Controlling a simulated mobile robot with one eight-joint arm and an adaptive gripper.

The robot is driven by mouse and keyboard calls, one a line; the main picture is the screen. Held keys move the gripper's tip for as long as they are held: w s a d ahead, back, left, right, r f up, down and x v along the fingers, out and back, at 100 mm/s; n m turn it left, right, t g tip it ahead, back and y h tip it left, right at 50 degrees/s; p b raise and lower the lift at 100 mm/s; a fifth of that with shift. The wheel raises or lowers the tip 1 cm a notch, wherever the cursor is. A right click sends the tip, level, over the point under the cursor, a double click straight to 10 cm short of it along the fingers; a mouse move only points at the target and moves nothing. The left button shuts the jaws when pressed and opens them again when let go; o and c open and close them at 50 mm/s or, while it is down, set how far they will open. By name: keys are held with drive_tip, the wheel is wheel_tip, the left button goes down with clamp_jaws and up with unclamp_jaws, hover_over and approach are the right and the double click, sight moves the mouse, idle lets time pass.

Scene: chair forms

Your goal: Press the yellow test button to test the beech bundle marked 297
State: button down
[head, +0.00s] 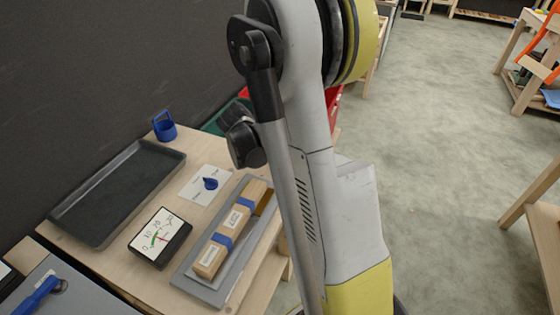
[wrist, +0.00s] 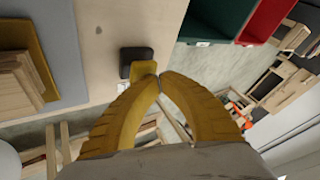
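In the wrist view, a small yellow block (wrist: 145,69), seemingly the test button, sits against a dark housing (wrist: 133,58) at the edge of the wooden table. My gripper (wrist: 160,77) has its two yellow fingers together with nothing between them. The tips are right beside the yellow block; I cannot tell whether they touch it. In the head view my arm hides the gripper and the button. The beech bundle (head: 222,242), with blue bands and white labels, lies in a grey tray (head: 187,279); I cannot read its number. Its wood also shows in the wrist view (wrist: 18,82).
A dial meter (head: 160,238), a white plate with a blue knob (head: 209,184), a black tray (head: 118,190) and a blue holder (head: 164,126) stand on the table. Green (wrist: 215,19) and red (wrist: 266,20) bins are beyond the button. Open floor lies right.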

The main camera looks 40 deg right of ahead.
drive_tip(key=shift+f+b, duration=0.45)
drive_tip(key=shift+f, duration=0.1)
idle(0.4)
drive_tip(key=shift+r, duration=0.1)
drive_tip(key=shift+r+p, duration=1.05)
drive_tip(key=shift+r, duration=0.25)
drive_tip(key=shift+r+p, duration=1.8)
drive_tip(key=shift+r, duration=0.8)
